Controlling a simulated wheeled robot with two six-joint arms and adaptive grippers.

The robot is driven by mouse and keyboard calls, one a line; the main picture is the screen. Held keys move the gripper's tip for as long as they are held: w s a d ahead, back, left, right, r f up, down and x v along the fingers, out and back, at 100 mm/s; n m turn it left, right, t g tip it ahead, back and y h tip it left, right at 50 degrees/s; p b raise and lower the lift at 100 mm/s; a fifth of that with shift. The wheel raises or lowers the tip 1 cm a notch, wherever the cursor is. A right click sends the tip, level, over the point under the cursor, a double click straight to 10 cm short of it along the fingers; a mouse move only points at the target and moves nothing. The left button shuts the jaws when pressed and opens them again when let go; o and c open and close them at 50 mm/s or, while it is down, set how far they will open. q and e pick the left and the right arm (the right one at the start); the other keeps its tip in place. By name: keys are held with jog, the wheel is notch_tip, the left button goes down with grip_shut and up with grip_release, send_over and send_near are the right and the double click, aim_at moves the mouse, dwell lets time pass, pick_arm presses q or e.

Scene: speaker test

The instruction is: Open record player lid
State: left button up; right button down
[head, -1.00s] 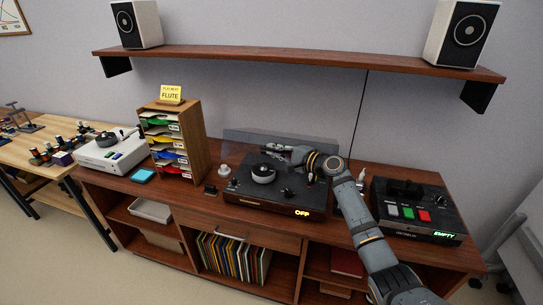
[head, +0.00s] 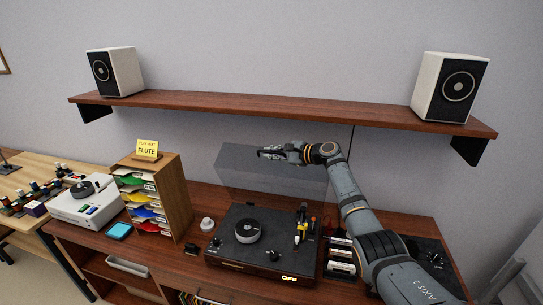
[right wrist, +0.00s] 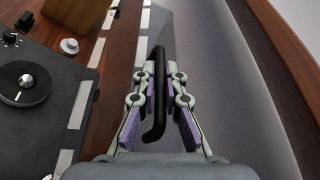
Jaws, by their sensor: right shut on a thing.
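The record player (head: 270,262) sits on the wooden cabinet, with a dark platter and a lit "OFF" display at its front. Its clear, smoky lid (head: 265,182) stands raised, nearly upright, behind the deck. My right gripper (head: 266,153) is at the lid's top edge. In the right wrist view, my right gripper (right wrist: 157,85) is shut on a black bar handle (right wrist: 158,70), which lies between the purple-padded fingers. The platter (right wrist: 24,85) and deck show at left there. My left gripper is not in view.
A wall shelf (head: 270,108) with two speakers (head: 450,88) runs above the raised lid. A sleeve rack (head: 172,195) stands left of the player. A dark device (head: 432,255) lies at right, partly behind my right arm.

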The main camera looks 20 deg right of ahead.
jog(key=shift+w+d+r, duration=0.1)
jog(key=shift+w+d, duration=0.05)
jog(key=shift+w, duration=0.1)
jog(key=c, duration=1.4)
grip_release()
jog(key=shift+s, duration=0.1)
jog(key=shift+s+d, duration=0.15)
jog(key=shift+d, duration=0.05)
notch_tip(320, 180, up, 3)
send_over(301, 173)
